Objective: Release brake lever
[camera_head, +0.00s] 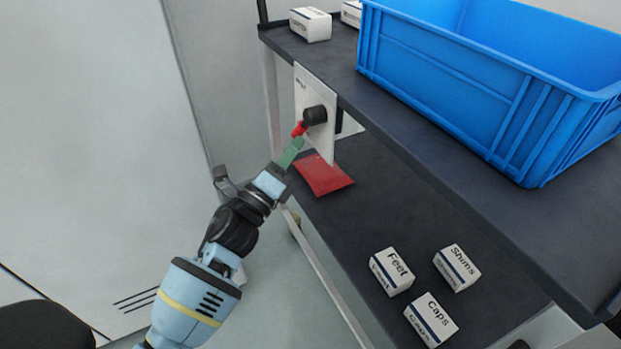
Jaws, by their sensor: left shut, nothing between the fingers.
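The brake lever (298,130) is a short red handle on a black round knob (315,115). The knob sits on a white plate (301,92) fixed at the end of the cart's upper shelf. The red handle points down and to the left. My left gripper (296,145) comes up from the lower left with green fingers. It is shut with nothing between its fingers. Its tips are just below the red handle, very close to it; I cannot tell whether they touch. My right gripper is not in view.
A large blue crate (450,75) stands on the dark upper shelf (400,135), with white boxes (311,25) behind. The lower shelf (400,210) holds a red packet (323,174) near the gripper and several small labelled boxes (391,271). A pale wall is at left.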

